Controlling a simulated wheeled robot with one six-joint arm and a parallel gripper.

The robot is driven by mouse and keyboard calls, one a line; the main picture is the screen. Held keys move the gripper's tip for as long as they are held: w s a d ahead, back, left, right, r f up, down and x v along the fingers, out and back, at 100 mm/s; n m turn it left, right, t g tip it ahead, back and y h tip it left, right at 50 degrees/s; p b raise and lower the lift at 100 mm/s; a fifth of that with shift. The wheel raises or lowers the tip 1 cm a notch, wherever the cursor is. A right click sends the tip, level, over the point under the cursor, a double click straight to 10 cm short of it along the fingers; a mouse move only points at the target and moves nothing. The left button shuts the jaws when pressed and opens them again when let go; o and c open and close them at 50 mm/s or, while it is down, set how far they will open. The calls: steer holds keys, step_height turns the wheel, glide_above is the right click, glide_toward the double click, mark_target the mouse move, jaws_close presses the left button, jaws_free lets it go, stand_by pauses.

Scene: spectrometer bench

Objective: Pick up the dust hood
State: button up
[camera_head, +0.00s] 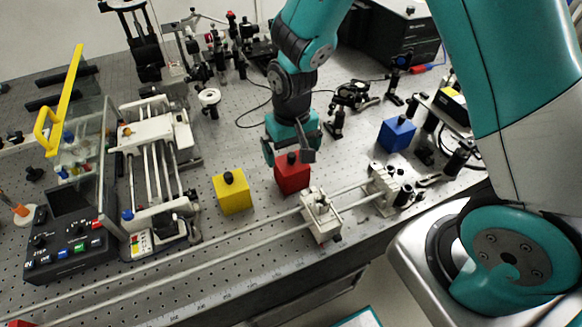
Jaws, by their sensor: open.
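Three boxes with black knobs on top stand on the perforated bench: a red box (292,178), a yellow box (232,196) and a blue box (396,135). They look like small hoods; I cannot tell which one is the dust hood. My gripper (288,153) points down at the red box, its two fingers apart on either side of the red box's knob in the picture. I see nothing held. I cannot tell whether the fingers touch the knob or how high they are above the box. The gripper hides a little of the red box's top.
A rail with a white carriage (321,216) runs in front of the red box. A white rail instrument (155,160) and a black control panel (68,245) stand left. Optical mounts (353,95) and a black case (395,32) are behind. Bare bench lies around the yellow box.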

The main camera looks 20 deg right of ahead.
mark_target(292, 169)
steer(key=shift+w+f+p, duration=0.15)
steer(key=shift+f+p, duration=0.5)
steer(key=shift+f, duration=1.55)
steer(key=c, duration=1)
steer(key=shift+o, duration=0.2)
steer(key=shift+r, duration=0.1)
